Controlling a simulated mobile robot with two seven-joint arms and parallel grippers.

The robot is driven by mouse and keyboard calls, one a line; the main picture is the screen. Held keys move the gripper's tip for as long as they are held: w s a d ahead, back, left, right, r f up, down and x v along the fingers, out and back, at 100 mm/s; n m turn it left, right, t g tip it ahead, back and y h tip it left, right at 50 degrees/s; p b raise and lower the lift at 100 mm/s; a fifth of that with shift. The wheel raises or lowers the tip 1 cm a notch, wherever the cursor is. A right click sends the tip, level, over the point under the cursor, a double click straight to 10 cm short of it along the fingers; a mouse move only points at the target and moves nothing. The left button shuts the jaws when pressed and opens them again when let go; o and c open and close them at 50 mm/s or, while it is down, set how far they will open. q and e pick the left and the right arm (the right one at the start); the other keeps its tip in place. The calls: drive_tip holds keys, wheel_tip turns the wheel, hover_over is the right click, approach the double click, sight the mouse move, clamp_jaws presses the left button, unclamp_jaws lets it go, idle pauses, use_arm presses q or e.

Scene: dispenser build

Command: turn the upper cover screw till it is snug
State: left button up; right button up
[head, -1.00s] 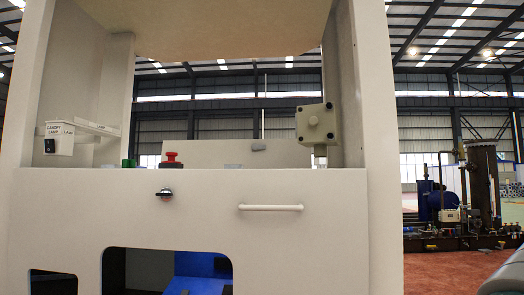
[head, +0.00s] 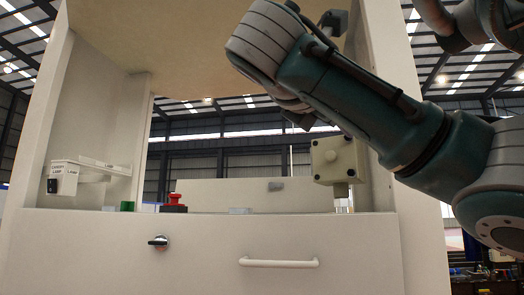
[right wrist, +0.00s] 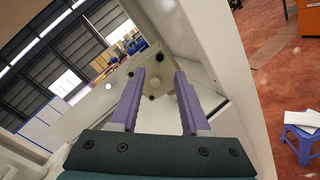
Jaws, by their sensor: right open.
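A beige box with a square cover (head: 338,160) stands on a short post at the right of the machine's opening. Its face has a round boss and small dark spots near the corners; which of them is the upper cover screw I cannot tell for sure. My right arm crosses in front from the right, and its gripper (head: 299,119) is above and left of the box, mostly hidden by the arm. In the right wrist view, my right gripper (right wrist: 159,75) is open, its purple fingers apart and empty, with the cover (right wrist: 150,62) beyond the tips. My left gripper is out of view.
A beige panel with a white bar handle (head: 279,263) and a black knob (head: 158,242) is below. A red button (head: 174,203) and a green block (head: 127,206) sit on the ledge. The machine's right upright (head: 385,100) stands close beside the box.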

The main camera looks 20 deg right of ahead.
drive_tip(key=p+x, duration=0.5)
drive_tip(key=x, duration=0.2)
drive_tip(key=shift+w+p, duration=0.2)
drive_tip(key=shift+p, duration=0.1)
drive_tip(key=shift+d, duration=0.15)
clamp_jaws()
